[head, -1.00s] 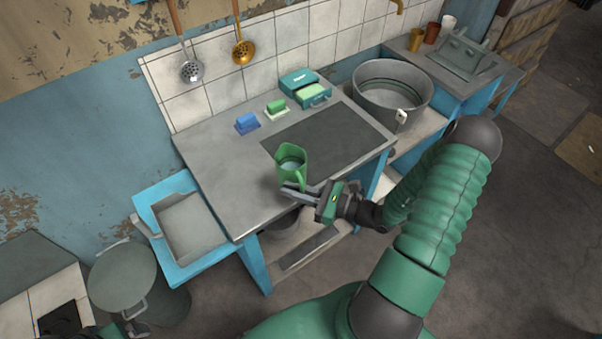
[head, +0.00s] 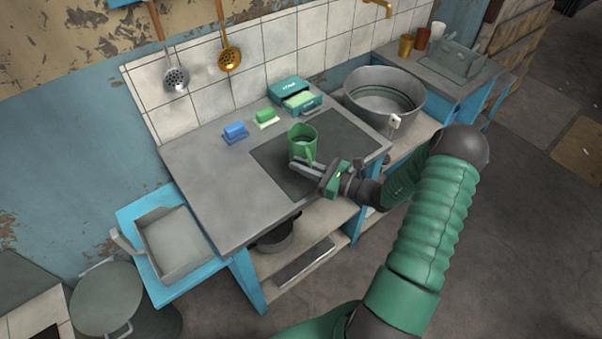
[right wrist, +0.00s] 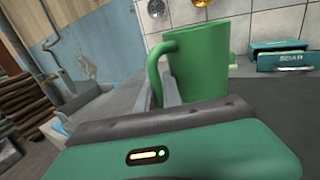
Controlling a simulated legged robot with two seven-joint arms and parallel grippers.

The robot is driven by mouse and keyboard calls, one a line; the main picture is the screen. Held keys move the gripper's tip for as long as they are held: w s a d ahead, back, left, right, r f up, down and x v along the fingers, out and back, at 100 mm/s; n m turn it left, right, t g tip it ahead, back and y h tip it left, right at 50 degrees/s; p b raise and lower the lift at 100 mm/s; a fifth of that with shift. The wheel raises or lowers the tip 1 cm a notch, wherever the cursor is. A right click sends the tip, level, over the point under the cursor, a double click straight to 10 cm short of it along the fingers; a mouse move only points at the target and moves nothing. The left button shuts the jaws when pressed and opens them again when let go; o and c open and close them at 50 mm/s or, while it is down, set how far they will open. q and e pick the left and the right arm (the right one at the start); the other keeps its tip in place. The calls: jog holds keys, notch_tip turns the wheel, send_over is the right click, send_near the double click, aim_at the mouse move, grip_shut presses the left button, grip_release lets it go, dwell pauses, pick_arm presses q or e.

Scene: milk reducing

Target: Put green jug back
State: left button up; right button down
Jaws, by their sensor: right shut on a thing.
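The green jug (head: 303,140) is upright over the dark mat on the grey counter, in the middle of the head view. Its inside looks greyish. My right gripper (head: 309,166) is shut on the jug at its near side, by the handle. The jug also fills the middle of the right wrist view (right wrist: 202,62), with its handle toward the left, against the finger. I cannot tell whether the jug's base touches the mat. My left gripper is not in view.
The dark mat (head: 345,137) covers the counter's right part. Blue (head: 236,132) and green (head: 266,118) blocks and a teal soap box (head: 296,95) stand behind. A metal tub (head: 384,90) stands right. The grey counter (head: 215,180) is clear at left.

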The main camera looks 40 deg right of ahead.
jog(key=shift+s+a+f, duration=0.1)
jog(key=shift+a+f, duration=0.05)
jog(key=shift+f, duration=0.65)
jog(key=shift+a+f, duration=0.1)
jog(key=shift+f, duration=0.65)
jog(key=c, duration=1.5)
grip_release()
